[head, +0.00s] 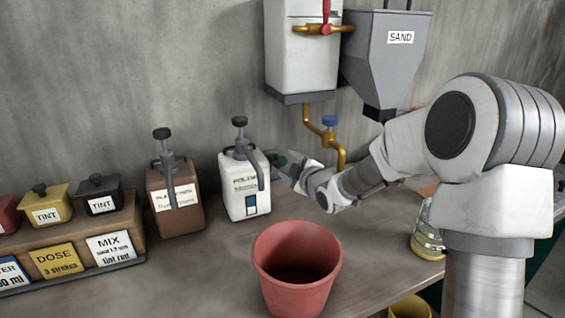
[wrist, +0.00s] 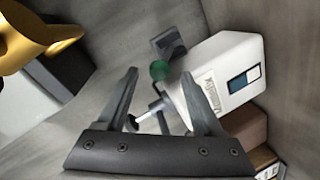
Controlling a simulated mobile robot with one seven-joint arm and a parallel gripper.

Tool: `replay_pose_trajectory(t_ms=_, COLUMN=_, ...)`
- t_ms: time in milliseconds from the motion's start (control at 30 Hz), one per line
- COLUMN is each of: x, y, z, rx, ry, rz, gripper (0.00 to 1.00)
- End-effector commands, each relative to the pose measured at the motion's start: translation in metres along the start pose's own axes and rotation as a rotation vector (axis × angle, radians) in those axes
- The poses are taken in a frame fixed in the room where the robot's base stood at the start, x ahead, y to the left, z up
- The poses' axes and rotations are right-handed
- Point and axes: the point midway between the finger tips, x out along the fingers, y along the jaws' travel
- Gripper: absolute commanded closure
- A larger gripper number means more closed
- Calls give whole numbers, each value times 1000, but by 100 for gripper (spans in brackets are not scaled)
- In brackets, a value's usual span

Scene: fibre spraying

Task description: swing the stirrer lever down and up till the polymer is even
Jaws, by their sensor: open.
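The white polymer container (head: 243,190) stands on the bench against the wall, with a dark pump head on top. Its stirrer lever ends in a green knob (head: 280,160) on its right side. In the wrist view the green knob (wrist: 159,70) lies between the fingertips in the picture, beside the white container (wrist: 225,75). My gripper (head: 286,170) is open at the container's right side, close to the knob. In the wrist view my gripper (wrist: 159,78) has its fingers apart; I cannot tell whether either touches the knob. The polymer inside is hidden.
A red bucket (head: 297,262) stands in front on the bench. A brown container (head: 175,205) is to the left, beyond it tint pots (head: 97,195). A brass pipe (head: 318,135) with a blue valve and a sand hopper (head: 385,60) are behind my arm.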

Motion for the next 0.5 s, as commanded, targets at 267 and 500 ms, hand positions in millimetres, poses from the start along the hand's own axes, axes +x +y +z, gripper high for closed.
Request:
replay_pose_trajectory(t_ms=267, x=38, y=0, z=-1, rx=0, ry=1, rz=0, gripper=32)
replay_pose_trajectory(t_ms=500, x=47, y=0, z=0, rx=1, ry=0, rz=0, gripper=32)
